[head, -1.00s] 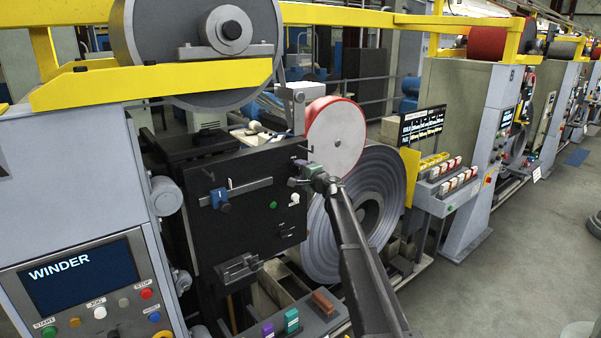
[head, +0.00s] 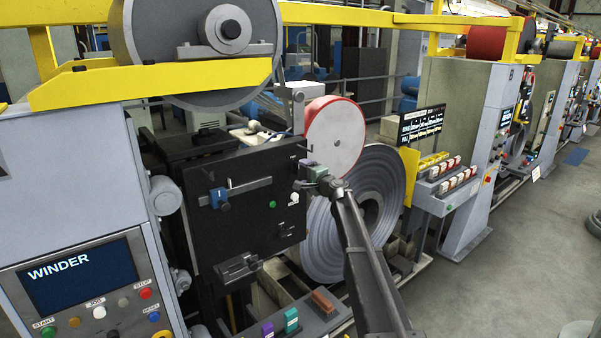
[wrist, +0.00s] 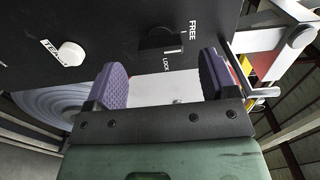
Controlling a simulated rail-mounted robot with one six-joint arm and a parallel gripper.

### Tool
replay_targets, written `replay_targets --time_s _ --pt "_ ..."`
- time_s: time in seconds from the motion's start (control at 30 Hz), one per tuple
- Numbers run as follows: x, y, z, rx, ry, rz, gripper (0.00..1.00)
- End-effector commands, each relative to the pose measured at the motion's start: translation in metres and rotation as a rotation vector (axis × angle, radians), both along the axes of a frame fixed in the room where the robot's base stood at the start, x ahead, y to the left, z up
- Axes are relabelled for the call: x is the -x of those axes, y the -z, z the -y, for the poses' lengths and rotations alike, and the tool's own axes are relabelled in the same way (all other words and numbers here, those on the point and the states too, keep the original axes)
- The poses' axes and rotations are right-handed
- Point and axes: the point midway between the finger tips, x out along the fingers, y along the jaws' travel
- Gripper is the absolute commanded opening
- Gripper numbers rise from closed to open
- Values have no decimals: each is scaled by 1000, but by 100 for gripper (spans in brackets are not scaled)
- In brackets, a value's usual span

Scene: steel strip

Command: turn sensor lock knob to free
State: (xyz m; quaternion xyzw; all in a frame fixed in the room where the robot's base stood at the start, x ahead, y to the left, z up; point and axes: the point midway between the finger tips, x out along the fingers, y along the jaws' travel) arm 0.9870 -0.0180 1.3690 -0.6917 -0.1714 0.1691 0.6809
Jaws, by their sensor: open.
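The black sensor lock knob (wrist: 161,41) is on the dark panel in the wrist view, between the FREE label (wrist: 193,30) and the LOCK label (wrist: 166,65). I cannot tell which label it points to. My gripper (wrist: 162,78) is open, with its two purple ridged fingers apart and nothing between them. The knob lies beyond the fingertips, roughly in line with the gap, and looks untouched. In the head view my gripper (head: 308,168) is at the right edge of the black panel (head: 245,225). I cannot make out the lock knob there.
A white knob (wrist: 71,53) with a partly readable label sits left of the lock knob. The panel also has a green button (head: 272,204) and a blue clamp (head: 219,197). A large steel coil (head: 330,235) and a red-rimmed disc (head: 336,138) are close behind my arm.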

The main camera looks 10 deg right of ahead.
Motion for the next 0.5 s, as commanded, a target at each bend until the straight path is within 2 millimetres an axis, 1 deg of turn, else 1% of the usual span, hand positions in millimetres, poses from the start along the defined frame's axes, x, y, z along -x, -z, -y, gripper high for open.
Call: replay_targets --time_s 0.03,0.1,0.23,0.33,0.5 --pt "15 0 7 0 3 0 79" --pt "32 0 15 0 1 0 79" --pt "58 0 29 1 2 0 79" --pt "67 0 34 1 0 0 79" --pt "67 0 36 1 0 0 79"
